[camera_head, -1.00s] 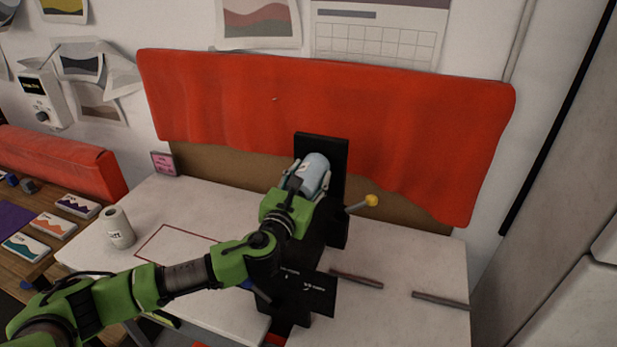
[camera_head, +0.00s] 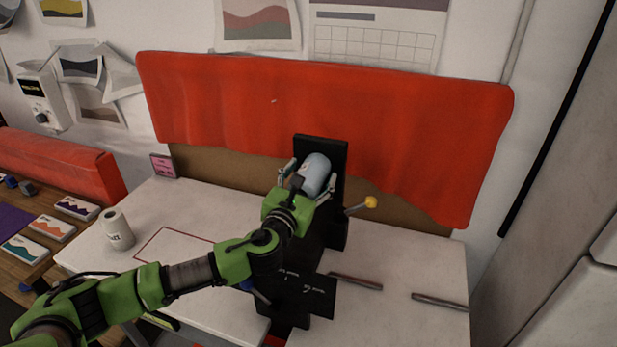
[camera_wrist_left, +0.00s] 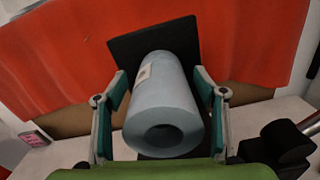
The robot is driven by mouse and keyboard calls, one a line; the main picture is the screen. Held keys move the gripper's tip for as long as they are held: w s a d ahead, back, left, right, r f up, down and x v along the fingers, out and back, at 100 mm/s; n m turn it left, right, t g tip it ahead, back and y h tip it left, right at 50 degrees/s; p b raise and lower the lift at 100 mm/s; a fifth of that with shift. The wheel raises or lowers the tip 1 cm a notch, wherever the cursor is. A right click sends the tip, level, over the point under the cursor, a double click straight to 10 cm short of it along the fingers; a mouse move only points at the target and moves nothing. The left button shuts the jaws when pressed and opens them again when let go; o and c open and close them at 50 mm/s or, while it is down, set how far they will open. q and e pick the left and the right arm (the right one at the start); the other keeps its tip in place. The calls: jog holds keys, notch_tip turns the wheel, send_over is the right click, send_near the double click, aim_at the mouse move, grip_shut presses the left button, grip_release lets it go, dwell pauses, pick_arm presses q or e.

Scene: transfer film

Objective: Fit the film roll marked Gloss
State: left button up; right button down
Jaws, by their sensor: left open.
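A pale blue film roll (camera_head: 314,172) sits against the upright black plate (camera_head: 335,152) of the machine. In the left wrist view the roll (camera_wrist_left: 163,100) points its hollow end at the camera and has a small white label near its far end; the print is too small to read. My left gripper (camera_head: 309,182) is open, with one finger on each side of the roll. In the left wrist view the fingers (camera_wrist_left: 161,88) stand apart from it, with gaps on both sides. What holds the roll at the plate is hidden. My right gripper is not in view.
A white roll (camera_head: 117,229) with dark print stands on the white table at left, beside a red outlined rectangle (camera_head: 178,246). A lever with a yellow knob (camera_head: 371,202) sticks out right of the machine. Two grey rods (camera_head: 356,282) lie at right. A red cloth (camera_head: 400,135) hangs behind.

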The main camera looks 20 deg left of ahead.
pick_arm(q)
jog(key=s, duration=1.2)
jog(key=shift+a+r, duration=0.15)
jog(key=shift+a, duration=0.1)
